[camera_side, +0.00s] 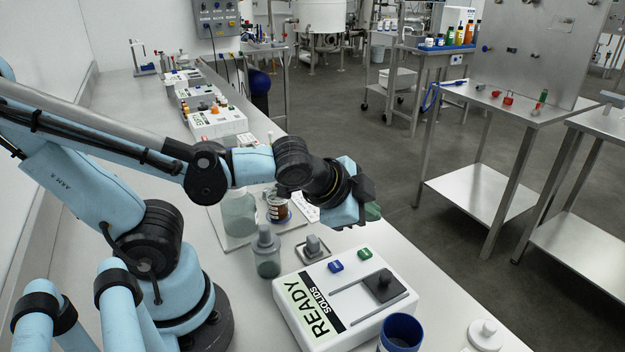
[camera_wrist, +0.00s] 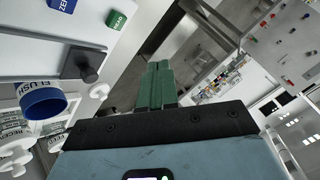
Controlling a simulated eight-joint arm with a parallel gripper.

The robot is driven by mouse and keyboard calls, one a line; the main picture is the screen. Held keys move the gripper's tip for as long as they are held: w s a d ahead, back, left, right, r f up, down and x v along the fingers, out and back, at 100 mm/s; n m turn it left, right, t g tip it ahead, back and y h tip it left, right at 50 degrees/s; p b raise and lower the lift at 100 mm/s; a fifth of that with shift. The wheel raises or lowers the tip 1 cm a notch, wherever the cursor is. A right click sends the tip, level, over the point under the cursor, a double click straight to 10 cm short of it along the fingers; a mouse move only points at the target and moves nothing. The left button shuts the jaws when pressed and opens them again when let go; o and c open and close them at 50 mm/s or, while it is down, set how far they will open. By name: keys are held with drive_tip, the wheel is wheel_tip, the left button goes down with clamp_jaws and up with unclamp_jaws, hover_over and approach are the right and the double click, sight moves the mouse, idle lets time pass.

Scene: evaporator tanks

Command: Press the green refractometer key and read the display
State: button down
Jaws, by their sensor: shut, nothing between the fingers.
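The refractometer (camera_side: 345,300) is a white box on the bench in the side view. Its pale green display (camera_side: 306,306) reads READY, with SOLIDS beside it on a black strip. The green key (camera_side: 365,254) sits on its top near the far edge, beside a blue key (camera_side: 336,267). The wrist view also shows the green key (camera_wrist: 115,20) and the blue key (camera_wrist: 62,5) at upper left. My gripper (camera_side: 372,212) is shut and empty above and beyond the green key, apart from it. Its green fingers (camera_wrist: 158,68) lie together in the wrist view.
A blue cup (camera_side: 401,334) stands at the box's near right corner. A dark sliding block (camera_side: 384,285) is on the box top. A grey-topped bottle (camera_side: 266,252) and a small stoppered piece (camera_side: 313,247) stand left of the box. The floor aisle lies beyond the bench edge.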

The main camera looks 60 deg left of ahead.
sight(362, 255)
drive_tip(key=shift+f, duration=2.9)
drive_tip(key=shift+f, duration=0.25)
drive_tip(key=shift+f, duration=0.2)
drive_tip(key=shift+f, duration=0.45)
idle(0.6)
drive_tip(key=shift+r, duration=0.9)
drive_tip(key=shift+r, duration=2.5)
drive_tip(key=shift+a, duration=0.1)
